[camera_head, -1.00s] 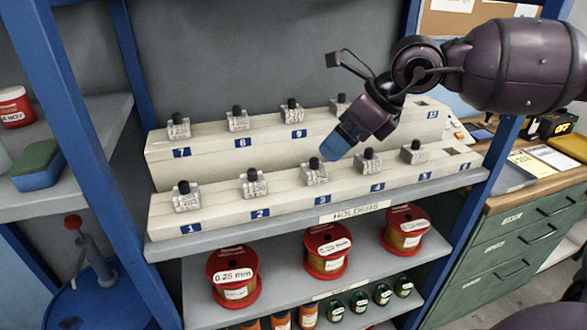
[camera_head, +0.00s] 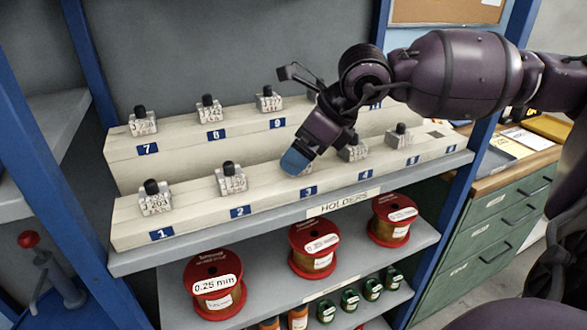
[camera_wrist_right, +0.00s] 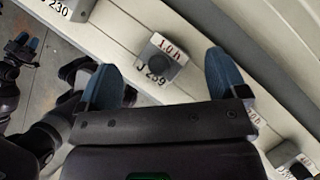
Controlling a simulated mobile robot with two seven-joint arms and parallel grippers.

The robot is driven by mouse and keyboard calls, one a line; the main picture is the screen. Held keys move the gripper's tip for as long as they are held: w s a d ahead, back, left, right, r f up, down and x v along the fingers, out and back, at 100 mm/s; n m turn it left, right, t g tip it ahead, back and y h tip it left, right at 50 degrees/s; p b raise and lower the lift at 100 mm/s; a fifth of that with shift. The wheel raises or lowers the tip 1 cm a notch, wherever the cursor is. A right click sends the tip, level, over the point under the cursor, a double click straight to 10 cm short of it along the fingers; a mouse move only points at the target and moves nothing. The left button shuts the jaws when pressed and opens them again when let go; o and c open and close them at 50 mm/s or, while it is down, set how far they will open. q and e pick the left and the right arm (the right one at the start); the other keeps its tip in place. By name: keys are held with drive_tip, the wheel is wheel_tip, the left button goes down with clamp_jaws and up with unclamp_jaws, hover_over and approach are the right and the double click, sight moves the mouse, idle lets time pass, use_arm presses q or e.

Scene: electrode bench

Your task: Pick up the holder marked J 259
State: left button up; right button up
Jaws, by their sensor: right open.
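The holder marked J 259 (camera_wrist_right: 166,57) is a small grey block with a dark round knob and a red "1.0 h" tag. It sits on the pale rack and shows in the right wrist view, ahead of and between my fingers. My right gripper (camera_wrist_right: 165,90) is open, with blue fingertips, and nothing is held. In the head view my right gripper (camera_head: 297,162) is over slot 3 of the front row and hides the holder there. In the wrist view my left gripper (camera_wrist_right: 25,45) shows small at the far left; its jaw state is unclear.
Neighbouring holders stand close by in slot 2 (camera_head: 231,180) and slot 4 (camera_head: 353,150). The back step (camera_head: 190,155) of the rack carries more holders. Red wire spools (camera_head: 215,284) stand on the shelf below. The slot at the back right end looks empty.

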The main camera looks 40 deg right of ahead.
drive_tip(key=x, duration=0.2)
drive_tip(key=shift+w+f+b, duration=0.2)
drive_tip(key=shift+f+b, duration=0.05)
drive_tip(key=shift+b, duration=0.1)
drive_tip(key=shift+s+r, duration=0.1)
drive_tip(key=c, duration=1.1)
drive_tip(key=shift+c, duration=0.7)
drive_tip(key=shift+r, duration=0.15)
